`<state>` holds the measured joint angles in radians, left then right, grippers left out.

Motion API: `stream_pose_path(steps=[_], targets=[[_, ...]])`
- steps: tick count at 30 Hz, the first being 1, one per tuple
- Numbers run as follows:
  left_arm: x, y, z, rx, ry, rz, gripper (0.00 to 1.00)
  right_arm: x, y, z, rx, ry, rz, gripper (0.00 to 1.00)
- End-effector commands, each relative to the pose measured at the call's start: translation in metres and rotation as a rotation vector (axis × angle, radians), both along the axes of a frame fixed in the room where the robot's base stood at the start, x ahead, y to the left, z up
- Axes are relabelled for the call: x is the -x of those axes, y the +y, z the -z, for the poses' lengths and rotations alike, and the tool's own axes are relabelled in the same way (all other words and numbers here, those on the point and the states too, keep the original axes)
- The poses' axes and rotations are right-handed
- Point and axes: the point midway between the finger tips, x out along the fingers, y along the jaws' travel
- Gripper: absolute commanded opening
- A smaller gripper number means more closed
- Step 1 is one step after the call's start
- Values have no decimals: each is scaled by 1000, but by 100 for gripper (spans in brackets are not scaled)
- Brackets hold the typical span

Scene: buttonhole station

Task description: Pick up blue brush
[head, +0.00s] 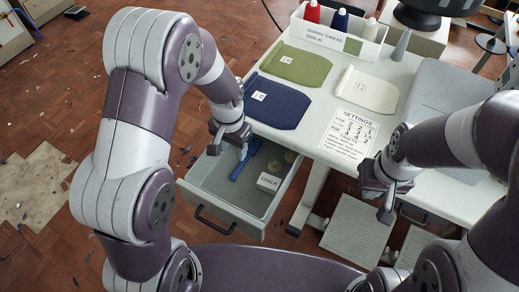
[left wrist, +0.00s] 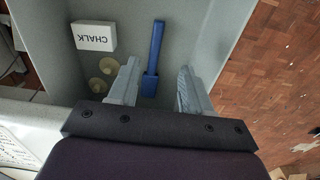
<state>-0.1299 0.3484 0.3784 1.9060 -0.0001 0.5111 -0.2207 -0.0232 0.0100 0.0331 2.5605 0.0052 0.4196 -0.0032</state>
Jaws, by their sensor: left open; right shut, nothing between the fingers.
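The blue brush (head: 243,163) lies in the open drawer (head: 266,207). It also shows in the left wrist view (left wrist: 154,55), long and thin with a wider end towards my gripper. My left gripper (head: 229,146) is over the drawer's back left part. In the left wrist view its fingers (left wrist: 155,88) are open, with the brush's wider end seen between them and nothing gripped. I cannot tell how far above the brush the fingertips are. My right gripper (head: 386,213) is shut and empty, in front of the table's right part.
A white chalk box (head: 269,182) and small round tan things (head: 289,157) lie in the drawer beside the brush. The table above holds green (head: 295,66), blue (head: 277,101) and cream (head: 368,91) pieces, a settings sheet (head: 350,132) and a thread box (head: 333,42).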

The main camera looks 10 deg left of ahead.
Motion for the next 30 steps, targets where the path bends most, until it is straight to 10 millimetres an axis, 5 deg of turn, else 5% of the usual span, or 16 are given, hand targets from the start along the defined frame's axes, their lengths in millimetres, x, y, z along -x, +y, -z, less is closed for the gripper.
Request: stream_pose_path(steps=[3,15,23,24,28,30], targets=[[0,0,29,0,1,-1,49,0,0,9,0,0,0,0],[-1,-9,90,0,0,-2,49,0,0,26,0,0,0,0],[-2,-9,96,1,-3,-2,49,0,0,25,0,0,0,0],[-2,-9,96,1,-2,-2,46,0,0,25,0,0,0,0],[-2,-9,95,1,-2,-2,3,0,0,25,0,0,0,0],[-2,-9,95,1,-2,-2,0,0,0,25,0,0,0,0]])
